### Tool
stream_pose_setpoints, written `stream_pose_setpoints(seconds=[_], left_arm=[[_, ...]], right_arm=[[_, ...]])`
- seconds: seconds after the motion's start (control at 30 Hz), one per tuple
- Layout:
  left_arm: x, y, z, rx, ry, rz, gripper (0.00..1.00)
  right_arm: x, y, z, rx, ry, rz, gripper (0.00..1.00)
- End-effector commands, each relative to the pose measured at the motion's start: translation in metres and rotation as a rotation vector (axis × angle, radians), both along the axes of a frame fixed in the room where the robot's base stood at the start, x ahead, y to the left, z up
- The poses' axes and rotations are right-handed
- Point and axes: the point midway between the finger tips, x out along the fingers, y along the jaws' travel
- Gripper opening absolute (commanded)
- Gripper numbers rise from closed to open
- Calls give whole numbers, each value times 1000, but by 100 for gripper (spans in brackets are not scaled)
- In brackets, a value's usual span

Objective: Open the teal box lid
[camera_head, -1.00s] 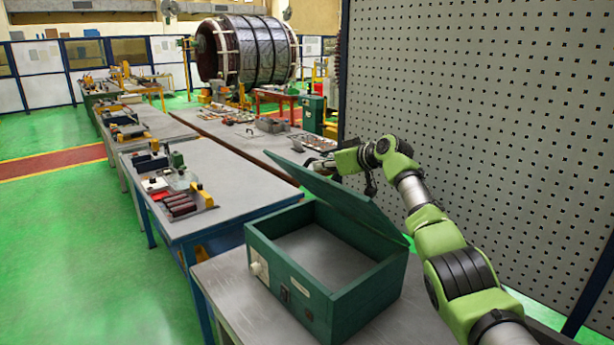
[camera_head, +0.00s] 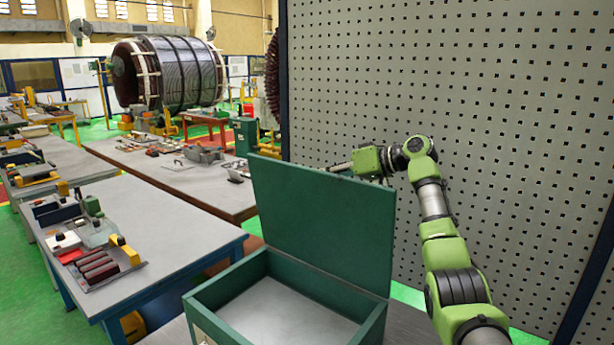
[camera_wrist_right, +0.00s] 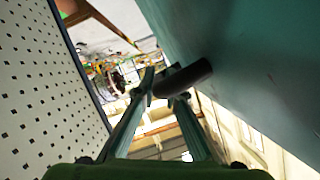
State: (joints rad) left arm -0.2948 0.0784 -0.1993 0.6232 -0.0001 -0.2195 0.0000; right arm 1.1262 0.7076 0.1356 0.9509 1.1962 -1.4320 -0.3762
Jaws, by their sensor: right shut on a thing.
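The teal box (camera_head: 240,272) stands on a grey bench top in the head view, its inside looking empty. Its lid (camera_head: 318,215) stands raised, close to upright, along the far right side. My right gripper (camera_head: 340,167) is at the lid's top edge, on its outer side, partly hidden by it. In the right wrist view the lid (camera_wrist_right: 255,65) fills the upper right. A dark round handle (camera_wrist_right: 186,78) juts from it between my right fingertips (camera_wrist_right: 165,85), which are shut on it. My left gripper is not in view.
A perforated grey panel (camera_head: 450,90) stands close behind my right arm. A workbench (camera_head: 150,240) with tools and dark red cylinders (camera_head: 97,266) is left of the box. A longer table (camera_head: 190,180) lies beyond the lid.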

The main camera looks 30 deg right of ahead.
Motion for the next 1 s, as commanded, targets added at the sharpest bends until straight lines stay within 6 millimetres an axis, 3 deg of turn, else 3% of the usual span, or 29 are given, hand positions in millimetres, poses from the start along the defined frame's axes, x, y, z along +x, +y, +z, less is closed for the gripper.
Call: stream_pose_setpoints(seconds=[0.03, 0.47, 0.5, 0.53, 1.0], left_arm=[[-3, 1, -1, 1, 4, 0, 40], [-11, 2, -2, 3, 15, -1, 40], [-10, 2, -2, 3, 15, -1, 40], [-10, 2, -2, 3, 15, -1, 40], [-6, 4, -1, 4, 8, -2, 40]], right_arm=[[-2, -1, -9, 5, 21, 2, 0], [-5, -2, -11, 14, 29, 5, 0], [-5, -2, -11, 13, 30, 5, 13], [-5, -2, -11, 13, 30, 5, 18], [-13, -9, -1, 13, 14, 1, 18]])
